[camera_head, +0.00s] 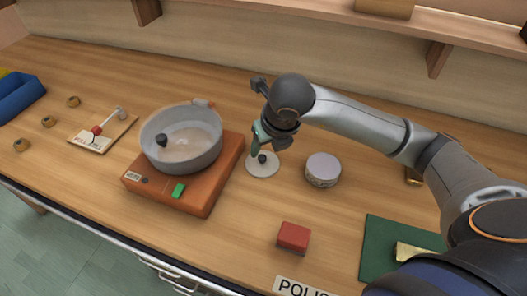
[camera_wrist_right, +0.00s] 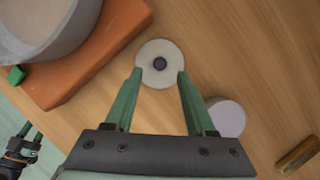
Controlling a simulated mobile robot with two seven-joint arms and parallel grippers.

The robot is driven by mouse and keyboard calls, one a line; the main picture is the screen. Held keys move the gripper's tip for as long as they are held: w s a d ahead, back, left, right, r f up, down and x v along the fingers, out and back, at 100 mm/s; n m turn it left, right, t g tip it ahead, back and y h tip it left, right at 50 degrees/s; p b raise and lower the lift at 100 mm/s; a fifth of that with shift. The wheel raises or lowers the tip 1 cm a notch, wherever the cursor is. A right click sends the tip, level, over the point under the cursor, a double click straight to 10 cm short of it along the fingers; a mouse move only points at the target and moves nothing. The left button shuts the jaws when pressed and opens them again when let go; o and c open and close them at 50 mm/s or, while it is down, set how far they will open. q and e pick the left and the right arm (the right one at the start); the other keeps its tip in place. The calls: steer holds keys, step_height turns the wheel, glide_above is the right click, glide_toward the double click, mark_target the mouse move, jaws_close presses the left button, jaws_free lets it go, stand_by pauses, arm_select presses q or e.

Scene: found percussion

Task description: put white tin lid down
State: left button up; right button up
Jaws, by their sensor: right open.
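The white tin lid (camera_head: 261,169) is a flat round disc with a dark knob. It lies on the wooden table between the orange block and a round tin (camera_head: 323,170). In the right wrist view the lid (camera_wrist_right: 148,77) lies just beyond the fingertips, its dark knob centred between them. My right gripper (camera_head: 262,149) is over the lid with its fingers pointing down. Its green fingers (camera_wrist_right: 160,75) are spread apart with nothing gripped between them. My left gripper does not show in the head view.
A grey pot (camera_head: 205,148) stands on the orange block (camera_head: 212,187) with a green switch. A red block (camera_head: 293,237) and a green mat (camera_head: 375,262) lie nearer the front. A small board (camera_head: 86,146) and several knobs are at left. Bare table surrounds the lid's front side.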

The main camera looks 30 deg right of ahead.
steer(key=v, duration=0.7)
steer(key=shift+f, duration=0.1)
